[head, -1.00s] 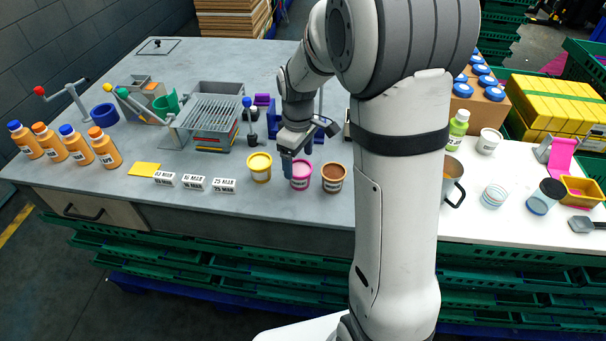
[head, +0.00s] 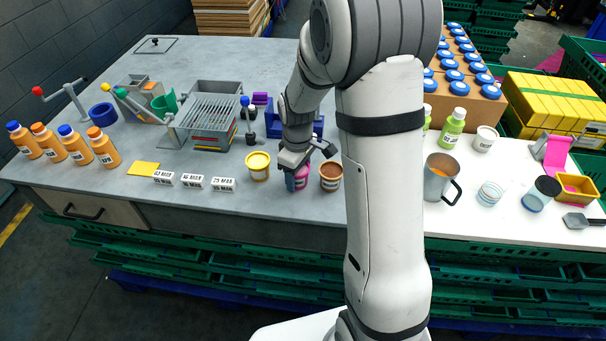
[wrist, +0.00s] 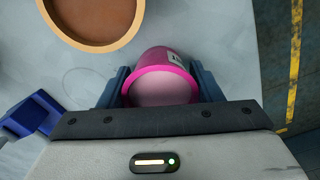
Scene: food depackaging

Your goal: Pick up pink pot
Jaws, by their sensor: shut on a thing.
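The pink pot (wrist: 176,60) is between the two fingers of my gripper (wrist: 165,92) in the wrist view, with a finger against each side. It has a bright pink rim, a paler pink top and a white label. In the head view the pink pot (head: 302,183) is partly hidden by my gripper (head: 296,172), near the front edge of the grey table. My gripper is shut on it. I cannot tell whether the pot touches the table.
A brown-topped pot (head: 331,176) stands close on the right, also in the wrist view (wrist: 95,15). A yellow pot (head: 259,166) stands to the left. White label blocks (head: 193,181) line the front edge. A blue holder (head: 272,122) stands behind.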

